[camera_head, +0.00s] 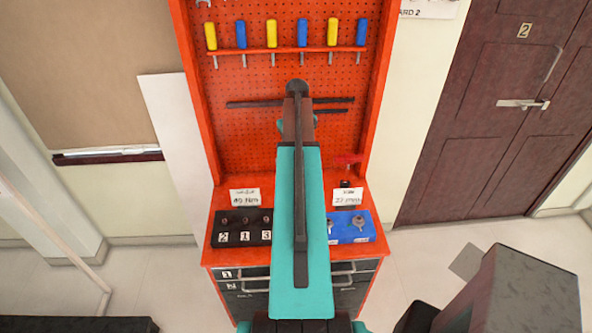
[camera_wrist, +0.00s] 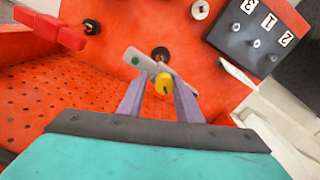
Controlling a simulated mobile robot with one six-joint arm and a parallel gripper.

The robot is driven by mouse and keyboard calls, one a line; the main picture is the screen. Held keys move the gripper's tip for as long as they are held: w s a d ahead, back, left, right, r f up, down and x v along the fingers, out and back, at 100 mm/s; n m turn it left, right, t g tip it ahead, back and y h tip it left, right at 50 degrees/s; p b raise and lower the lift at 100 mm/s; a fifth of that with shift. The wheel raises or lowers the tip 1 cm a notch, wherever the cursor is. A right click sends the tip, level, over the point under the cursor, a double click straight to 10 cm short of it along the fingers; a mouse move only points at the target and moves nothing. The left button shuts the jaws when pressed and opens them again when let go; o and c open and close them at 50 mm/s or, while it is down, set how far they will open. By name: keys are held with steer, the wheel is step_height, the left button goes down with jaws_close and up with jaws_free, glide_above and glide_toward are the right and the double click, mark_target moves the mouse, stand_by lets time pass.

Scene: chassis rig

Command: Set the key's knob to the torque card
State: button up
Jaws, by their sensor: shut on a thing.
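In the head view my arm hides the key and the gripper. A left torque card (camera_head: 245,198) appears to read 40 Nm, and a right torque card (camera_head: 346,198) appears to read 22 Nm; the small print is blurred.
A black block (camera_head: 242,239) marked 2, 1, 3 stands at the bench's left, and a blue block (camera_head: 370,233) at its right. A red handle (camera_wrist: 50,27) is at the wrist view's upper left. The orange pegboard (camera_head: 240,88) with several yellow and blue tools rises behind.

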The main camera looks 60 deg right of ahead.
steer(key=shift+a+f+m, duration=0.1)
steer(key=shift+f+m, duration=0.05)
steer(key=shift+m, duration=0.6)
steer(key=shift+a+f+m, duration=0.1)
steer(key=shift+f+m, duration=0.05)
steer(key=shift+m, duration=0.6)
steer(key=shift+c, duration=0.4)
steer(key=o, duration=0.5)
steer(key=shift+w, duration=0.1)
steer(key=n, duration=0.5)
steer(key=shift+d, duration=0.1)
steer(key=shift+n, duration=2.9)
